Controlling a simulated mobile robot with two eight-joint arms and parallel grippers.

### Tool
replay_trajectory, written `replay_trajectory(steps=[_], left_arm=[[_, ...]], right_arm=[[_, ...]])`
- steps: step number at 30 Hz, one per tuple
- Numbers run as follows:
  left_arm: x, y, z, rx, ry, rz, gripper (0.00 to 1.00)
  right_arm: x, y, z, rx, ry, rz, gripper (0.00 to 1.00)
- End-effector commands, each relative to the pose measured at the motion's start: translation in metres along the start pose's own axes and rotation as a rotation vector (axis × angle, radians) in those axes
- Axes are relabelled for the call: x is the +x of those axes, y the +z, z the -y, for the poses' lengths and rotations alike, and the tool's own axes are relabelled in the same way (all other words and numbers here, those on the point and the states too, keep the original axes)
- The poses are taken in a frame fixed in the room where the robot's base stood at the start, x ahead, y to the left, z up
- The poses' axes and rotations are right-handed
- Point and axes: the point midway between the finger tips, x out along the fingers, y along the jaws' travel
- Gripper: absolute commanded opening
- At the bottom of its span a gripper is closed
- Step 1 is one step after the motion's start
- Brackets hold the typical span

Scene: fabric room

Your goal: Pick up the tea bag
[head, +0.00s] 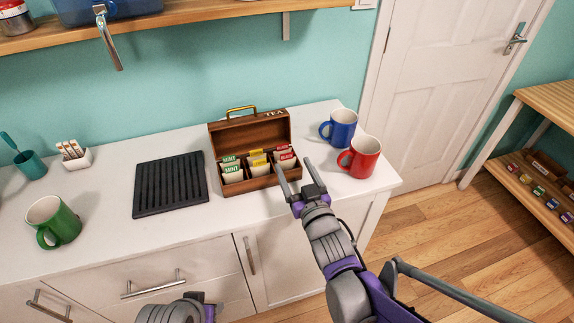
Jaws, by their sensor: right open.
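An open wooden tea box (276,127) stands on the white counter with its lid up. Tea bags stand in its compartments: green-topped mint ones (232,173) at the left, yellow-topped ones (259,162) in the middle, red-topped ones (286,161) at the right. My right gripper (297,175) is open and empty at the box's right front corner, close to the red-topped bags; I cannot tell whether it touches the box. Part of my left arm (178,310) shows at the bottom edge; its fingers are out of view.
A blue mug (341,127) and a red mug (361,157) stand right of the box, close to my right gripper. A black ribbed mat (170,184) lies left of it. A green mug (53,221) stands farther left. A shelf (180,22) hangs above.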

Motion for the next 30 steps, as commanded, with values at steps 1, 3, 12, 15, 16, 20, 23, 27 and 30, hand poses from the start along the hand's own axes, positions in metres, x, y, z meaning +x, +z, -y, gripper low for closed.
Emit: replay_trajectory(steps=[1,3,12,15,16,20,23,27,30], left_arm=[[0.0,0.0,0.0,0.0,0.0,0.0,0.5],[0.001,0.0,0.0,0.0,0.0,0.0,0.5],[0.002,0.001,0.0,0.0,0.0,0.001,0.5],[0.002,0.001,0.0,0.0,0.0,0.001,0.5],[0.002,0.001,0.0,0.0,0.0,0.001,0.5],[0.002,0.001,0.0,0.0,0.0,0.001,0.5],[0.002,0.001,0.0,0.0,0.0,0.001,0.5],[0.002,0.001,0.0,0.0,0.0,0.001,0.5],[0.002,0.001,0.0,0.0,0.0,0.001,0.5]], right_arm=[[0.009,0.001,0.002,0.001,-0.001,0.0,0.78],[0.02,0.001,0.004,0.001,0.0,0.0,0.78],[0.037,0.001,0.003,0.0,0.0,0.0,0.78],[0.037,0.001,0.003,0.0,0.0,0.0,0.78],[0.037,0.001,0.003,0.0,0.0,0.0,0.74],[0.037,0.001,0.003,0.0,0.0,0.0,0.51],[0.036,0.001,0.003,0.0,0.0,0.0,0.33],[0.036,0.001,0.003,0.0,0.0,0.0,0.07],[0.036,0.001,0.003,0.0,0.0,0.0,0.0]])
